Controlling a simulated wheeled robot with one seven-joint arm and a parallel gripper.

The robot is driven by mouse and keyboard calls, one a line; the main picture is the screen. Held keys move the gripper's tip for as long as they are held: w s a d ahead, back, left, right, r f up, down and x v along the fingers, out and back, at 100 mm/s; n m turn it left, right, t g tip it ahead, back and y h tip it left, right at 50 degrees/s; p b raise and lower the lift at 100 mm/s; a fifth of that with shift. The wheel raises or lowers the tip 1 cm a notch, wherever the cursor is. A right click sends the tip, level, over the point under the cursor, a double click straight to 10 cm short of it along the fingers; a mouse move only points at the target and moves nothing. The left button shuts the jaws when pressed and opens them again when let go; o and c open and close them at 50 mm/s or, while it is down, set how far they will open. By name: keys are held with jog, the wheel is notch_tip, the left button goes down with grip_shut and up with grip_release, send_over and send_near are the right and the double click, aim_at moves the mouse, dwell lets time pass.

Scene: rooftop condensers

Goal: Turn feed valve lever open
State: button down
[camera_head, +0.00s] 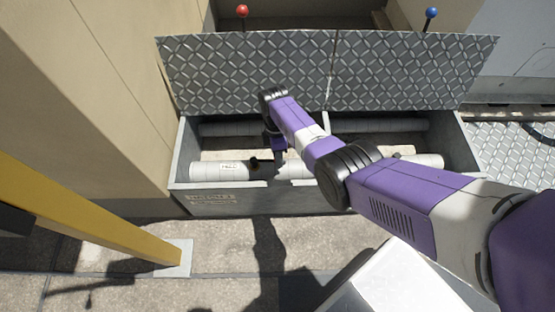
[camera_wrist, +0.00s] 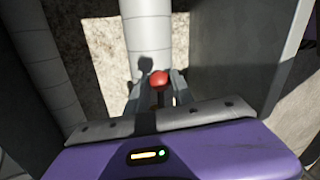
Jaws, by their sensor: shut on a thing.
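In the wrist view a red ball knob (camera_wrist: 159,78) on a short dark stem sits between the two fingers of my gripper (camera_wrist: 157,90), which is shut on it. A pale jointed pipe (camera_wrist: 148,30) runs just beyond the knob. In the head view my gripper (camera_head: 278,160) reaches down into an open trench box, close to the front pipe (camera_head: 205,171). That pipe carries a small white label, too small to read surely. A dark fitting (camera_head: 254,162) sits on the pipe just left of my gripper. The lever's body is mostly hidden by my gripper.
The tread-plate lid (camera_head: 240,75) stands raised behind the box (camera_head: 230,201). A second pipe (camera_head: 385,126) lies at the back. Red (camera_head: 242,11) and blue (camera_head: 431,13) knobs rise behind the lid. A yellow rail (camera_head: 90,215) stands at the left. The box walls are close around my gripper.

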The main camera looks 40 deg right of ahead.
jog(key=shift+w+d, duration=0.1)
jog(key=shift+w, duration=0.15)
dwell(0.3)
jog(key=c, duration=1.1)
grip_release()
notch_tip(320, 180, up, 8)
jog(key=w+p, duration=0.1)
jog(key=p, duration=0.3)
jog(key=shift+w+d+f, duration=0.15)
jog(key=shift+d, duration=0.15)
